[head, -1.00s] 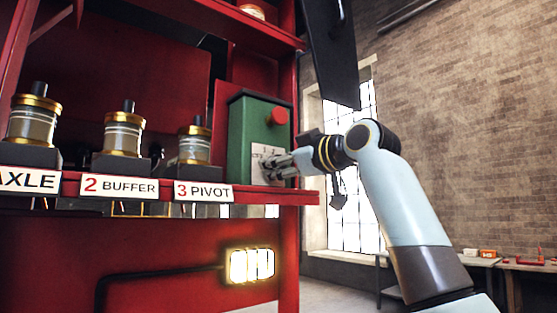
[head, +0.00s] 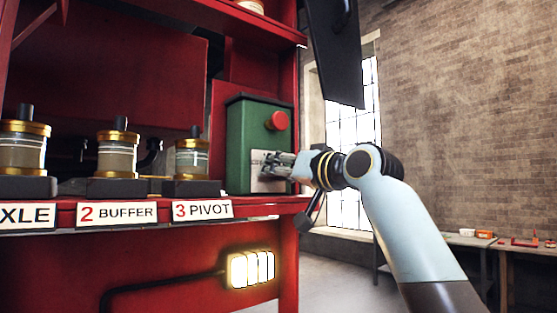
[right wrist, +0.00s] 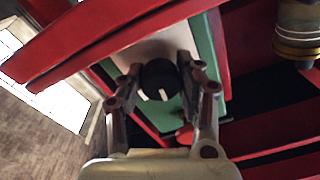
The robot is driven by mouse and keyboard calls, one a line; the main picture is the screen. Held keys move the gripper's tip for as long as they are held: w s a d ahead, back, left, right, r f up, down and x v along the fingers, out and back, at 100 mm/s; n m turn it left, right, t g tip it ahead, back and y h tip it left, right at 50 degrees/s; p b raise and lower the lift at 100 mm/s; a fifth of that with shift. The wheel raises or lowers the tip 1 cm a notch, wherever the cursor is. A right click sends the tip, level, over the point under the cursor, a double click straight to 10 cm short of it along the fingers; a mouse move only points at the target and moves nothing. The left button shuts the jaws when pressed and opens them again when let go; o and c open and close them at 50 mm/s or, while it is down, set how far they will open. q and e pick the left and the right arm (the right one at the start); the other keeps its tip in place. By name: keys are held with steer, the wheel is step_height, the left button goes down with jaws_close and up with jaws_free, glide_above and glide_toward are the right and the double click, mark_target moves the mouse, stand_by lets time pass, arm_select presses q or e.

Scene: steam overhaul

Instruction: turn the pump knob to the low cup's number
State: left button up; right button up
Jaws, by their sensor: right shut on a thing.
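The pump box (head: 250,130) is green with a red button (head: 277,121) on its front and stands at the right end of the red shelf. A pale dial plate (head: 262,184) sits low on its front. My right gripper (head: 272,166) is at that plate and hides most of its markings. In the right wrist view the black round knob (right wrist: 158,78) with a white mark lies between my right fingers (right wrist: 160,85), which are shut on it. Three glass cups with brass rims stand on the shelf: the left cup (head: 24,150), the buffer cup (head: 118,153) and the pivot cup (head: 192,158).
Labels read "XLE", "2 BUFFER" (head: 117,213) and "3 PIVOT" (head: 202,210) along the shelf edge. A lit lamp (head: 250,269) is below. A dark panel (head: 332,50) hangs above my right arm. A bench (head: 470,243) stands at the far right.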

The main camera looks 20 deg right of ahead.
steer(key=shift+m+p, duration=0.65)
steer(key=shift+m, duration=0.45)
steer(key=shift+m+p, duration=0.4)
steer(key=shift+m, duration=0.5)
steer(key=m, duration=0.2)
steer(key=shift+m, duration=0.4)
steer(key=shift+m+h, duration=0.3)
steer(key=shift+m, duration=1.7)
steer(key=o, duration=1.2)
steer(key=shift+s, duration=0.1)
